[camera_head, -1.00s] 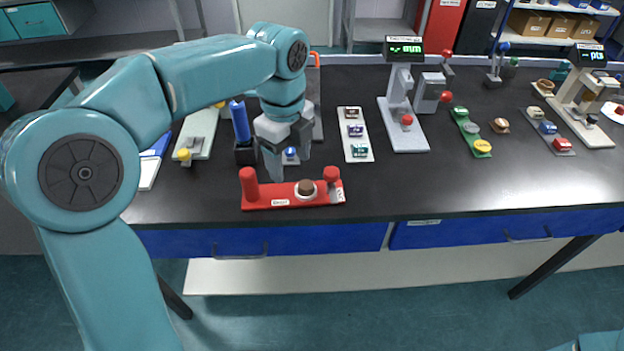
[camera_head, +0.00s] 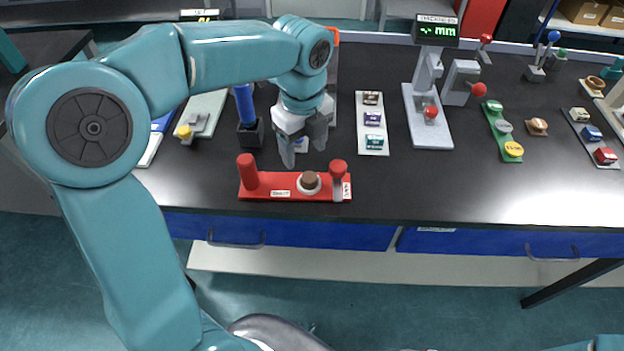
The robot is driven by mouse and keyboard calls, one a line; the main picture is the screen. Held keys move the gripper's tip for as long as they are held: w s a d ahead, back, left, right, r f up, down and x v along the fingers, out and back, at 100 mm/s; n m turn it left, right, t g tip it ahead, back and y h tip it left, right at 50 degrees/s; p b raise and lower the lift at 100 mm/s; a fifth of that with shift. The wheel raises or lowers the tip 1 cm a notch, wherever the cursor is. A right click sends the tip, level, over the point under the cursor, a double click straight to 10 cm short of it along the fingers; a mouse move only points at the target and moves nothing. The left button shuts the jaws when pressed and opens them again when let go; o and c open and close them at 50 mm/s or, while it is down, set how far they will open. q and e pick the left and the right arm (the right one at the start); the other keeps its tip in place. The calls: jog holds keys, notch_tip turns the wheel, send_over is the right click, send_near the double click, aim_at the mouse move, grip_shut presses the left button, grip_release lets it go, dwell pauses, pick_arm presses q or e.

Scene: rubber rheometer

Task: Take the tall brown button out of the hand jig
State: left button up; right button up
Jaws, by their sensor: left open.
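The hand jig is a red bar (camera_head: 270,187) near the table's front edge, with a red post at each end. The tall brown button (camera_head: 309,181) stands upright in a pale round seat on the jig, between the posts and closer to the right one. My left gripper (camera_head: 304,160) is open and empty, with its fingers pointing down just behind and above the jig. It does not touch the button. My right gripper is not in view.
A blue-handled tool in a black block (camera_head: 250,134) stands left of my left gripper. A white strip with several buttons (camera_head: 363,143) lies behind right. A grey thickness gauge (camera_head: 427,122) stands further right. The table front right of the jig is clear.

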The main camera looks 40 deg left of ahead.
aim_at(309, 177)
pick_arm(q)
jog(key=shift+f, duration=0.85)
jog(key=shift+s+f, duration=0.3)
jog(key=shift+f, duration=0.15)
jog(key=f, duration=0.2)
jog(key=w+d+f, duration=0.1)
jog(key=f, duration=0.1)
jog(key=shift+s+f, duration=0.15)
jog(key=shift+f, duration=0.35)
grip_shut()
